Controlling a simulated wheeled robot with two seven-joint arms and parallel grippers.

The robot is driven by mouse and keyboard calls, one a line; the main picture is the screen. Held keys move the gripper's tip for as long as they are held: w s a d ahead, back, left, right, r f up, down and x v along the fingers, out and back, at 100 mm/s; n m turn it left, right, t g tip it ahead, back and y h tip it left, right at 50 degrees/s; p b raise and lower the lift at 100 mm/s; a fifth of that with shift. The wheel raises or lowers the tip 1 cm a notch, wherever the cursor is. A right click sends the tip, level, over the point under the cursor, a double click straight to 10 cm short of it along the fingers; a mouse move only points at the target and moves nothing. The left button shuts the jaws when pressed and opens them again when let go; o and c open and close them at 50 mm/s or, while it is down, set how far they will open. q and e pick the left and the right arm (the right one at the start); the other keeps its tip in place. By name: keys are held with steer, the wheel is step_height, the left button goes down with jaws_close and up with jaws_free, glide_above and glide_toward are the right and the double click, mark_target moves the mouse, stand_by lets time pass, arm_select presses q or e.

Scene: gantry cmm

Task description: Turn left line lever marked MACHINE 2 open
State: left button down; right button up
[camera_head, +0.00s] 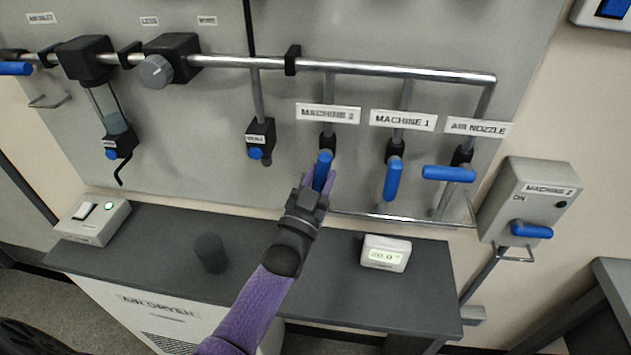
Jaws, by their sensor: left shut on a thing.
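The blue lever (323,160) under the label MACHINE 2 (328,113) hangs on the pipe panel, below a dark valve body (327,141). It points roughly downward along its pipe. My left gripper (322,180), on the purple arm, reaches up from below and is shut on this lever, with its fingers at both sides of the handle. The lever's lower end is partly hidden by the fingers. My right gripper is not in view.
To the right hang the MACHINE 1 lever (393,179), pointing down, and the AIR NOZZLE lever (448,173), lying sideways. A box with a blue handle (531,230) is at far right. Below, the dark counter (340,287) holds a small display (386,252) and a dark cup (210,253).

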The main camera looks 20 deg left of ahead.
arm_select(q)
steer(key=shift+d+f+n+y+b, duration=0.1)
steer(key=shift+d+n+y+b, duration=0.2)
steer(key=shift+n+y, duration=0.5)
steer(key=shift+w+n, duration=0.1)
steer(key=shift+n, duration=0.5)
steer(key=shift+t, duration=0.3)
steer(key=shift+c, duration=2)
jaws_free()
steer(key=shift+d, duration=0.1)
steer(key=v, duration=1)
